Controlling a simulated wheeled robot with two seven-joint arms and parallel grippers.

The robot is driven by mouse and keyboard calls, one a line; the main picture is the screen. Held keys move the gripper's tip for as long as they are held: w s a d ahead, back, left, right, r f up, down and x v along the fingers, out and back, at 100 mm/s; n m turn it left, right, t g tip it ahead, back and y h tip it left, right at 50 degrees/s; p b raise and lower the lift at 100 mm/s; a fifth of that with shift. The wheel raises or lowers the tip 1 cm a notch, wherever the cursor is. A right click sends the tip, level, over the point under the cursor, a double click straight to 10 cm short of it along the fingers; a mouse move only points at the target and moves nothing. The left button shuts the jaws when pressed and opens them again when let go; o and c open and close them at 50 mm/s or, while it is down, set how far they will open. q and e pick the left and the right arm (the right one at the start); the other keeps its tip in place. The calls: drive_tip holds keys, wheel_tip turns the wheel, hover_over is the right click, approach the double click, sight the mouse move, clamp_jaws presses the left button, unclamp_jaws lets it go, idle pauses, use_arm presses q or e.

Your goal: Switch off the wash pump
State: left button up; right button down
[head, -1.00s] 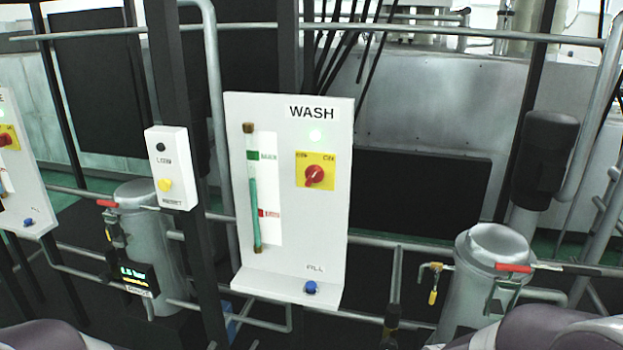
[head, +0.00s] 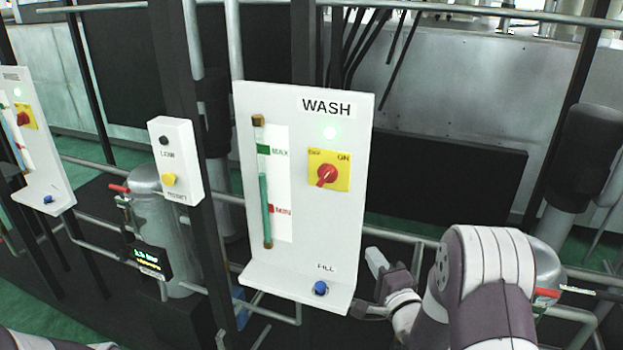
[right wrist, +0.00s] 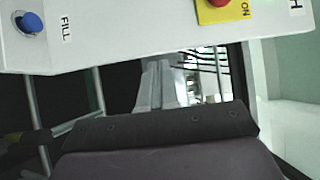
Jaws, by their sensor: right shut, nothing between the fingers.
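The WASH panel (head: 303,240) stands upright in the middle of the head view. Its red rotary switch (head: 327,175) sits on a yellow plate with ON at its upper right. The knob's handle slants between upper right and lower left. In the right wrist view, the shut fingers (right wrist: 160,83) lie beyond the panel's edge; the red switch (right wrist: 219,3) is cut off at the top. My left gripper is out of view.
A blue FILL button (head: 320,288) is on the panel's ledge. A white box with a yellow button (head: 169,180) is on a post to the left. A similar panel (head: 40,160) stands further left. Pipes and a metal canister (head: 545,265) lie at right.

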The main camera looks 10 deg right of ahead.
wheel_tip(320, 180, up, 6)
drive_tip(key=a+m+t+y, duration=0.1)
drive_tip(key=m+t, duration=0.2)
drive_tip(key=shift+s+a+r+m+y, duration=0.15)
drive_tip(key=shift+s+r+m+y, duration=0.1)
drive_tip(key=shift+s+m+y, duration=0.15)
drive_tip(key=shift+w, duration=0.15)
drive_tip(key=p, duration=0.4)
approach(335, 172)
drive_tip(key=w+d, duration=0.1)
drive_tip(key=w, duration=0.2)
drive_tip(key=shift+w+a+r+p, duration=0.6)
drive_tip(key=shift+w+a+r, duration=0.05)
drive_tip(key=shift+w+a, duration=0.15)
drive_tip(key=shift+w+a+r, duration=0.15)
drive_tip(key=shift+w+a, duration=0.05)
drive_tip(key=shift+a, duration=0.3)
